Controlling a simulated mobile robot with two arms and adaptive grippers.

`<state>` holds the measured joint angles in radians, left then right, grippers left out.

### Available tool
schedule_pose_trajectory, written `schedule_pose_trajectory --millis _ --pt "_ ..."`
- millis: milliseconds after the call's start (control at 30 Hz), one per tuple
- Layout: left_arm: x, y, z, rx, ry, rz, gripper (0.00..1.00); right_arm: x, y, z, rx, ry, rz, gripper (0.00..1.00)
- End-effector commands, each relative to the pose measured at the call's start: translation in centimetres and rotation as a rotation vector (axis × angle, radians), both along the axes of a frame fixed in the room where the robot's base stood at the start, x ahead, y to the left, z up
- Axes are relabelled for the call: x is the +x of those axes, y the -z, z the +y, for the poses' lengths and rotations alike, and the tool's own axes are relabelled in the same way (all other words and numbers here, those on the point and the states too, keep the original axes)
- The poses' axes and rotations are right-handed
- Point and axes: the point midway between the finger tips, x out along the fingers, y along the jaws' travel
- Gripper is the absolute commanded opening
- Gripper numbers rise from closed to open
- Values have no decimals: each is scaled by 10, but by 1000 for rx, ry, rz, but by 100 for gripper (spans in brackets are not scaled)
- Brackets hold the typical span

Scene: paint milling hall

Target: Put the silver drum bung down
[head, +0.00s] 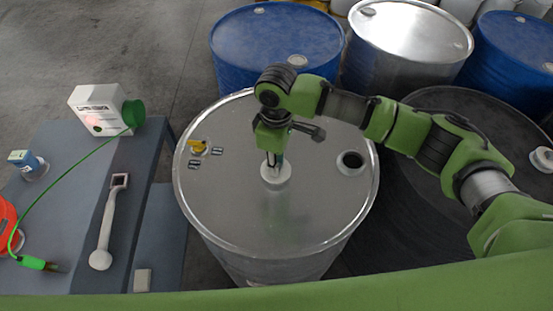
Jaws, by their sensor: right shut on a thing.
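The silver drum bung (276,177) is a pale round disc at the middle of the lid of a silver drum (255,215). My right gripper (272,160) points down and is shut on the bung from above. The bung is at or just above the lid; I cannot tell if it touches. An open dark bung hole (350,161) with a pale rim lies to the right of the gripper on the same lid. My left gripper is not in view.
A yellow fitting (199,146) and small dark labels sit at the lid's left. A grey table (65,152) at left holds a white box (97,108), a bung wrench (107,222) and a green cable (75,160). Blue drums (272,38) stand behind. The lid's front is clear.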

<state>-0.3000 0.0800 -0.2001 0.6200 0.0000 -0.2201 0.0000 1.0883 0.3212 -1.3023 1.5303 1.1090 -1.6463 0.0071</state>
Motion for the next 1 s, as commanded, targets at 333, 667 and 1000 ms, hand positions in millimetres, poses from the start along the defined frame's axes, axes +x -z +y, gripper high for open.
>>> schedule_pose_trajectory --millis 333,667,1000 --pt "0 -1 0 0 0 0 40 0 4 0 0 0 0 2" --pt "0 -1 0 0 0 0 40 0 5 0 0 0 -1 36" --pt "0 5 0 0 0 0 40 1 -17 1 2 -1 -4 36"
